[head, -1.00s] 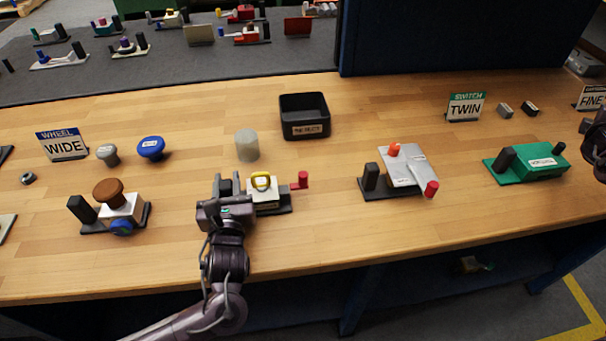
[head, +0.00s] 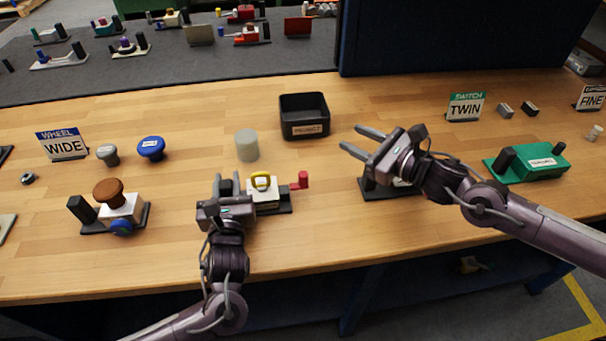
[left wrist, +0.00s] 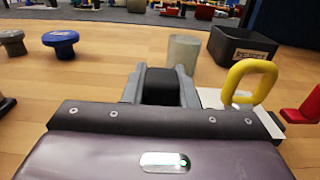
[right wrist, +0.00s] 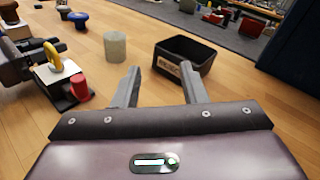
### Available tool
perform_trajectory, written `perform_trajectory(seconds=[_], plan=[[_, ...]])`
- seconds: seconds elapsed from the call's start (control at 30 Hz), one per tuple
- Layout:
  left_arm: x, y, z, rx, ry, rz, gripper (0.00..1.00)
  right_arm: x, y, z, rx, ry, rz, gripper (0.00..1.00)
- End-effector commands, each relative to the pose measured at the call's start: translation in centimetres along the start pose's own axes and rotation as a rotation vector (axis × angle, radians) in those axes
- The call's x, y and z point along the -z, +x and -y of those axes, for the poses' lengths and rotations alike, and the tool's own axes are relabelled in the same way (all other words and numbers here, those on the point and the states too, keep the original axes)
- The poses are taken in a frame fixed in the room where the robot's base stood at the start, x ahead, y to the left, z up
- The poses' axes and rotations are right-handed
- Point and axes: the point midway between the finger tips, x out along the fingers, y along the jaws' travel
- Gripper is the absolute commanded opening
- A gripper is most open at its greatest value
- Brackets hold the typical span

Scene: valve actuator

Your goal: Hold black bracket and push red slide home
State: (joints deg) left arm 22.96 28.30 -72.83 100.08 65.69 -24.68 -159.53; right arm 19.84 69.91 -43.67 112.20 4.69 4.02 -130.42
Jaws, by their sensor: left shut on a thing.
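The white valve unit with a yellow loop handle (head: 264,182) stands on a dark base at the middle of the bench. Its black bracket (left wrist: 161,86) is an upright block at the unit's left end. My left gripper (head: 226,184) is shut on that bracket, one finger on each side. The red slide (head: 300,181) sticks out at the unit's right end; it also shows in the right wrist view (right wrist: 80,87). My right gripper (head: 358,140) is open and empty, in the air to the right of the red slide and apart from it.
A black bin (head: 304,117) and a grey cylinder (head: 247,145) stand behind the unit. A green unit (head: 540,164) is at the right, and a unit with a brown knob (head: 120,205) at the left. Another unit is mostly hidden under my right gripper.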

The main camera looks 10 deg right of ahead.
Motion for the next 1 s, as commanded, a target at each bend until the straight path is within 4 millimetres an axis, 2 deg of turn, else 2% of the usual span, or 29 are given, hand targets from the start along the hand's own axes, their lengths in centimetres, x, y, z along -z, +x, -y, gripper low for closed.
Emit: perform_trajectory(seconds=[0.03,0.1,0.13,0.2,0.4,0.63,0.77,1.0], plan=[[0.8,-0.2,0.0,0.001,0.008,-0.016,0.00,-1.5,0.2,-3.8,-0.074,-0.026,0.071,0.39],[0.8,-0.2,0.0,0.001,0.008,-0.016,0.00,-2.9,-0.5,-8.5,-0.153,-0.044,0.168,0.39],[0.8,-0.2,0.0,0.001,0.008,-0.016,0.00,-2.3,-1.0,-9.0,-0.156,-0.025,0.171,0.39],[0.8,-0.2,0.0,0.001,0.008,-0.016,0.00,-0.5,-2.0,-9.2,-0.146,0.033,0.155,0.39],[0.8,-0.2,0.0,0.000,0.008,-0.016,0.00,2.8,-4.5,-10.5,-0.133,0.168,0.137,0.39],[0.8,-0.2,0.0,0.001,0.008,-0.016,0.00,4.1,-5.6,-11.1,-0.124,0.230,0.131,0.39],[0.8,-0.2,0.0,0.001,0.008,-0.016,0.00,4.0,-4.6,-11.1,-0.121,0.234,0.134,0.39],[0.7,-0.2,0.0,0.001,0.008,-0.015,0.00,3.2,0.0,-11.6,-0.123,0.234,0.137,0.39]])
